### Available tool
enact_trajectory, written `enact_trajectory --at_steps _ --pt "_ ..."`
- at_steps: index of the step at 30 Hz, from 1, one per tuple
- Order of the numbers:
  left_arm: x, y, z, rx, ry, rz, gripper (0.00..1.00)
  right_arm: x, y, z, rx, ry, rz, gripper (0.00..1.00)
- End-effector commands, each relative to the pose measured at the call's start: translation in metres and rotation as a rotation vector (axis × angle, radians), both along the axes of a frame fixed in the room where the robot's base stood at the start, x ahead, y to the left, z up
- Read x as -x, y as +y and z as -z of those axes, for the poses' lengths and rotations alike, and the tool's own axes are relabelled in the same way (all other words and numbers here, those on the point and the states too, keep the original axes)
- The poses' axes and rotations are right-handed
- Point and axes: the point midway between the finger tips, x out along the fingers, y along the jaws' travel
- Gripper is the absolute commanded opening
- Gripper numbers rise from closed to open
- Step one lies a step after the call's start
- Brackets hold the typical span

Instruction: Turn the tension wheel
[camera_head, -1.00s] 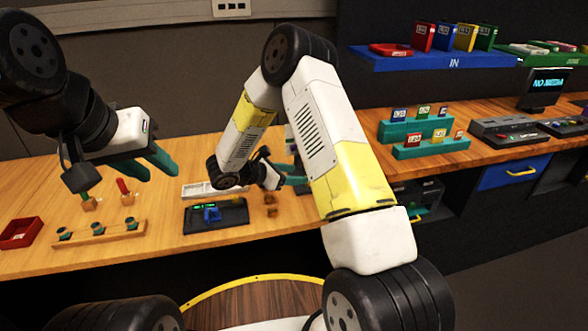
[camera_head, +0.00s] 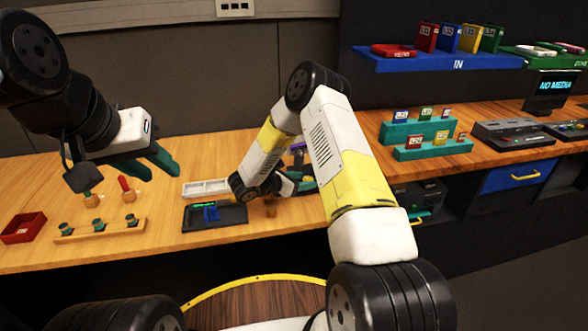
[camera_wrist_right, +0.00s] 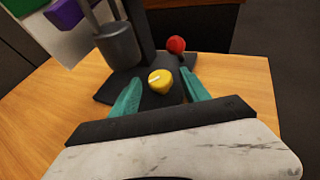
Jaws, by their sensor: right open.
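A yellow knob with a white mark, likely the tension wheel (camera_wrist_right: 160,81), sits on a dark base (camera_wrist_right: 115,82) in the right wrist view. My right gripper (camera_wrist_right: 160,82) is open, with one teal finger on each side of the knob. I cannot tell whether either finger touches it. In the head view my right gripper (camera_head: 304,184) is at the dark device on the table, partly hidden by my own arm. My left gripper (camera_head: 162,164) is empty, with its teal fingers apart above the table on the left.
A red ball (camera_wrist_right: 176,44) stands just behind the knob, and a grey cylinder (camera_wrist_right: 118,45) is to its left. A dark tray with a blue part (camera_head: 215,214) and a white tray (camera_head: 206,188) lie left of my right gripper. A wooden peg rack (camera_head: 99,230) is farther left.

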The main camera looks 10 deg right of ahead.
Motion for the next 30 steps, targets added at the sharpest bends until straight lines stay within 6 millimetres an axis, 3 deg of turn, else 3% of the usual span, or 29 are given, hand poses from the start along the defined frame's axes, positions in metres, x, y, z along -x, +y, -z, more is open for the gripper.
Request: enact_trajectory --at_steps 7,15,30 --pt "0.0 0.0 0.0 0.0 0.0 0.0 0.36 -0.0005 -0.0005 0.0002 0.0 0.0 0.0 0.52" --pt "0.0 0.0 0.0 0.0 0.0 0.0 0.36 -0.0004 -0.0005 0.0 0.0 0.0 0.0 0.0" --pt "0.0 0.0 0.0 0.0 0.0 0.0 0.36 -0.0046 0.0025 -0.001 -0.001 -0.005 0.124 0.0"
